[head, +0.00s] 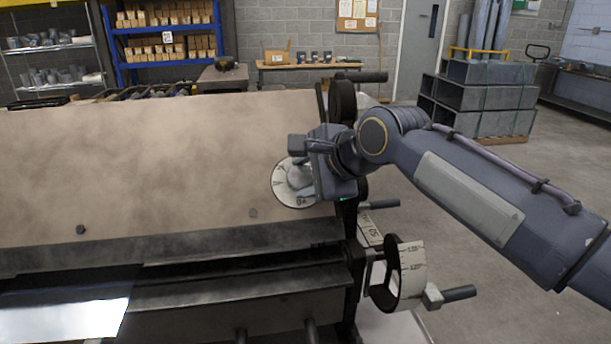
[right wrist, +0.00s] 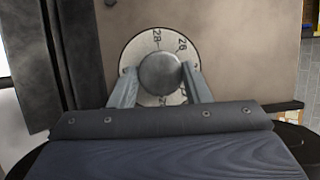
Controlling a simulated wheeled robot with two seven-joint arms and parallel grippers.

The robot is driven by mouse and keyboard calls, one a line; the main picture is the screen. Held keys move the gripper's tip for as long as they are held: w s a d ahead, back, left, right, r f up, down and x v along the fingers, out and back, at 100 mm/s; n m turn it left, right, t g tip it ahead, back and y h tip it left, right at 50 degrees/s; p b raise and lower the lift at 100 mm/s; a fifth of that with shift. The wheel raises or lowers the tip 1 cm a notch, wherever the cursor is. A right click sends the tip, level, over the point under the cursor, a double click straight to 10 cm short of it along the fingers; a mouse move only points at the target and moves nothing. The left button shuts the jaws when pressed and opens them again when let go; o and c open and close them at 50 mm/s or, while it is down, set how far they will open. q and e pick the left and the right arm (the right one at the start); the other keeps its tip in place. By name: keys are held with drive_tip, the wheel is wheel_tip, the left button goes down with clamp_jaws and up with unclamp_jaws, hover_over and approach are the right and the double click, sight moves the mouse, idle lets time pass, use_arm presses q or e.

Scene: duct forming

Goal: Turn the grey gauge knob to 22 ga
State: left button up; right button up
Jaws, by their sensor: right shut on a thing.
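The grey gauge knob (right wrist: 160,74) sits at the middle of a round white dial (right wrist: 132,50) with dark numbers, on the face of the tan machine panel. In the right wrist view 28 and 26 can be read near the top; the lower numbers are partly hidden by the knob and fingers. My right gripper (right wrist: 160,82) is shut on the knob, one finger on each side. In the head view the dial (head: 283,190) shows beside my right gripper (head: 300,172), which hides part of the knob. My left gripper is not in view.
The tan panel (head: 150,150) belongs to a large machine with dark bars below. A second, drum-shaped white scale (head: 411,272) with a handle (head: 450,295) stands at its lower right. Grey ducts (head: 485,95) are stacked on the floor behind my right arm.

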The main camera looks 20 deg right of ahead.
drive_tip(key=shift+f, duration=0.35)
drive_tip(key=o, duration=1)
drive_tip(key=shift+r, duration=0.15)
drive_tip(key=shift+s, duration=0.1)
drive_tip(key=shift+s+d+r, duration=0.1)
drive_tip(key=shift+s+r, duration=0.1)
drive_tip(key=shift+r, duration=0.05)
drive_tip(key=v, duration=0.7)
